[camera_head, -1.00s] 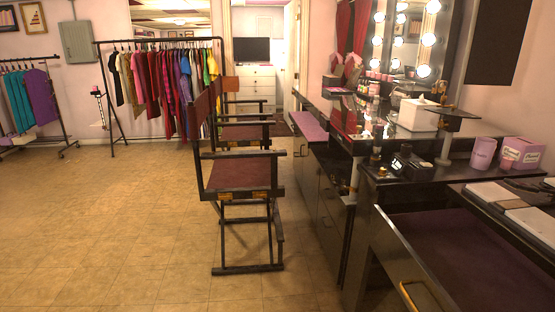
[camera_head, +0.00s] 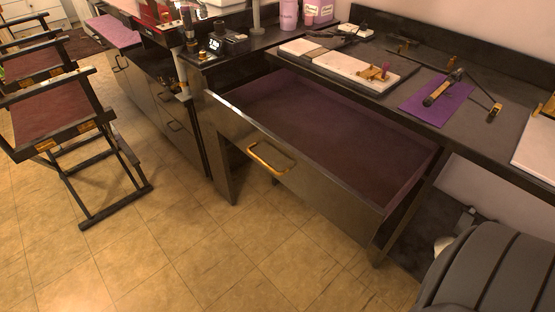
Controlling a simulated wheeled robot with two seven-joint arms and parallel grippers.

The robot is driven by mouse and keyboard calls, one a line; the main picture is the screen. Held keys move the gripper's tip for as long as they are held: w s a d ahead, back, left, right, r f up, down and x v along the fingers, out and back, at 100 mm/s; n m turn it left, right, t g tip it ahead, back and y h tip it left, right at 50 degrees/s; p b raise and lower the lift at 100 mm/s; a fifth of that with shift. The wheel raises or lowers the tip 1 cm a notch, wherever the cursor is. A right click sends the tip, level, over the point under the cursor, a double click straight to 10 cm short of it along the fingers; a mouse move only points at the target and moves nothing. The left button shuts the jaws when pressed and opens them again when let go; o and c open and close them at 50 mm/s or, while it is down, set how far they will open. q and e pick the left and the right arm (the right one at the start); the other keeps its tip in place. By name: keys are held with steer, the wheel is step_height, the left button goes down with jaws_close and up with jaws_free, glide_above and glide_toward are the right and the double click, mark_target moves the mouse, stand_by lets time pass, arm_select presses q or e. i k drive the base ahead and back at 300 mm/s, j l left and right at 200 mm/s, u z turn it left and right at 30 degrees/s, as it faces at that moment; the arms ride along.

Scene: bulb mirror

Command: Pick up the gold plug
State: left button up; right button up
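I cannot tell for certain which item is the gold plug. Several small gold-coloured pieces are on the dark desk (camera_head: 400,103) at the right. One gold piece (camera_head: 374,73) with a purple part stands on a white board. A dark rod with gold ends (camera_head: 440,90) lies on a purple cloth (camera_head: 418,107). A small gold-tipped part (camera_head: 495,109) is just right of the cloth. Another gold piece (camera_head: 549,106) is at the right edge, partly cut off. Neither gripper is in view.
An open, empty-looking drawer (camera_head: 320,130) with a gold handle (camera_head: 270,158) juts out in front of the desk. A dark grey rounded object (camera_head: 490,270) fills the lower right. A folding chair (camera_head: 60,110) stands at left. The tiled floor between is clear.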

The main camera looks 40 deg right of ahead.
mark_target(497, 106)
steer(key=z, duration=2.65)
